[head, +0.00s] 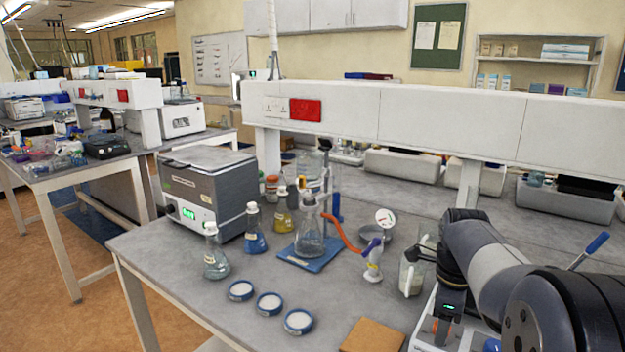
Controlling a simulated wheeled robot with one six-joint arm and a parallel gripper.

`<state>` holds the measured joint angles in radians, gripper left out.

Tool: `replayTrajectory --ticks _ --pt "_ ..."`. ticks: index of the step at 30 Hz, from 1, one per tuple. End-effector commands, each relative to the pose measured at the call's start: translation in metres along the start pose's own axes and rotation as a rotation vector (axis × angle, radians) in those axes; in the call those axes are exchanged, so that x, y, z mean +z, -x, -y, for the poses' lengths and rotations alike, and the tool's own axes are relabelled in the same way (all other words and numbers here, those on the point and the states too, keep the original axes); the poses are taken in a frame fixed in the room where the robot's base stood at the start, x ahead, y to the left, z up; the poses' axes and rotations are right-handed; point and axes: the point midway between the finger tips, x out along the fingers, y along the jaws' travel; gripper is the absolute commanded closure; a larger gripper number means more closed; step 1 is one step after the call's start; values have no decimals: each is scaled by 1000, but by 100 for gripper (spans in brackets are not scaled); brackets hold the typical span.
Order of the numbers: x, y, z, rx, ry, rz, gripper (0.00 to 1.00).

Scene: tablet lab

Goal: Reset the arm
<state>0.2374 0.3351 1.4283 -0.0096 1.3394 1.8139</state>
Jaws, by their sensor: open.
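My arm comes in from the right edge in the head view. Its wrist bends down, and my gripper (443,330) points downward at the lower right, over a white device (424,328) on the bench. The gripper is open. I see nothing held between its fingers, though the fingertips are small and partly hard to make out. A glass beaker (412,273) with pale contents stands just left of my wrist. I cannot tell whether the dark part of the wrist touches it.
The grey bench (215,295) holds three round blue-rimmed dishes (269,303), a brown square pad (373,336), a conical flask (215,255), a blue-liquid bottle (255,235), a flask on a blue-based stand (310,240) and a grey instrument (208,190). A white shelf (430,122) runs behind.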

Motion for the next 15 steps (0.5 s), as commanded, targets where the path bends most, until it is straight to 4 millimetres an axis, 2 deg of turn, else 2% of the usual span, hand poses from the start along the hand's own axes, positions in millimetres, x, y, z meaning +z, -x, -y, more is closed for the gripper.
replayTrajectory --ticks 5,6,9,15 --pt "0 -3 0 -2 -138 -5 48" --pt "0 9 1 -5 -143 -4 48" --pt "0 28 0 -4 -140 -5 48" --pt "0 51 0 -2 -138 -5 48"
